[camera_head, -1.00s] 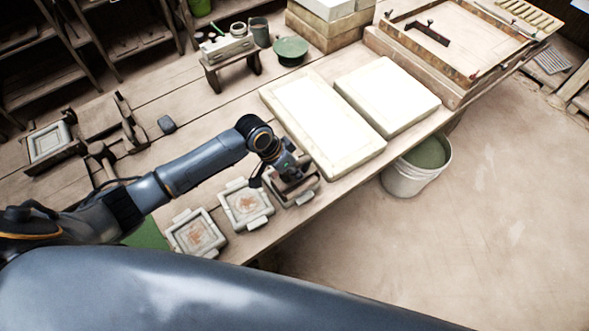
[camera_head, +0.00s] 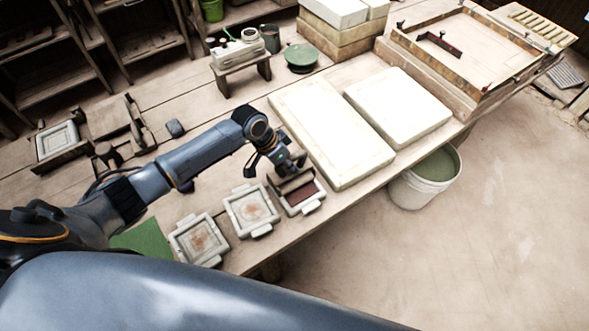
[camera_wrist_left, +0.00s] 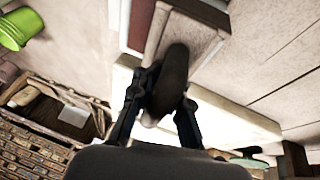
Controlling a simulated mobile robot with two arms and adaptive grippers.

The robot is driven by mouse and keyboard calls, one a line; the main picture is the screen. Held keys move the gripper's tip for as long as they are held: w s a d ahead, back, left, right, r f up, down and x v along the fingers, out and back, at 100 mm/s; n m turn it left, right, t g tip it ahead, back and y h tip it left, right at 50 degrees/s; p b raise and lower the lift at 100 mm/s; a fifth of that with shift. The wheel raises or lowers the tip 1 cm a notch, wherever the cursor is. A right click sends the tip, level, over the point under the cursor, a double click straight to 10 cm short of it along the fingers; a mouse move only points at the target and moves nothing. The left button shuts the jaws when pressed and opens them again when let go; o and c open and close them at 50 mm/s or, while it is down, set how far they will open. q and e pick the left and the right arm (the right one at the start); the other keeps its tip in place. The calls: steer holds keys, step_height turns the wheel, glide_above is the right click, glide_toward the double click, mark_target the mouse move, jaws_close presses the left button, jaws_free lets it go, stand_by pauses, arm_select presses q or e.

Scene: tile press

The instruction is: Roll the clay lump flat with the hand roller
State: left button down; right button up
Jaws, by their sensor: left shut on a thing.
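My left gripper (camera_head: 284,164) is at the far edge of the rightmost of three pale moulds (camera_head: 318,205). It is shut on the hand roller (camera_wrist_left: 172,75), a dark brown, rounded thing between the fingers in the left wrist view. The clay (camera_head: 303,194) shows as a flat reddish-brown area inside this mould, just nearer than the gripper. Its far part is hidden by the gripper and roller. I cannot tell whether the roller touches the clay. My right gripper is not in view.
Two other moulds (camera_head: 252,209) (camera_head: 200,240) with pale, reddish-stained insides lie to the left. Two large pale slabs (camera_head: 330,133) (camera_head: 398,107) lie behind and to the right. A white bucket (camera_head: 424,188) stands on the floor beyond the table's near edge.

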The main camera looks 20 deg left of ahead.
arm_select(q)
steer(key=shift+s+d+r+p, duration=0.15)
steer(key=shift+s+d+p, duration=0.2)
steer(key=shift+p, duration=0.15)
steer(key=shift+s+d+r+p, duration=0.15)
steer(key=shift+s+d+p, duration=0.2)
steer(key=shift+d+p, duration=0.3)
steer(key=shift+s+d+f+p, duration=0.2)
steer(key=shift+s+d+p, duration=0.1)
steer(key=shift+s+d, duration=0.3)
steer(key=shift+s+d+f+p, duration=0.15)
steer(key=shift+s+d+p, duration=0.15)
steer(key=shift+d, duration=0.4)
step_height(320, 180, up, 7)
steer(key=p, duration=0.7)
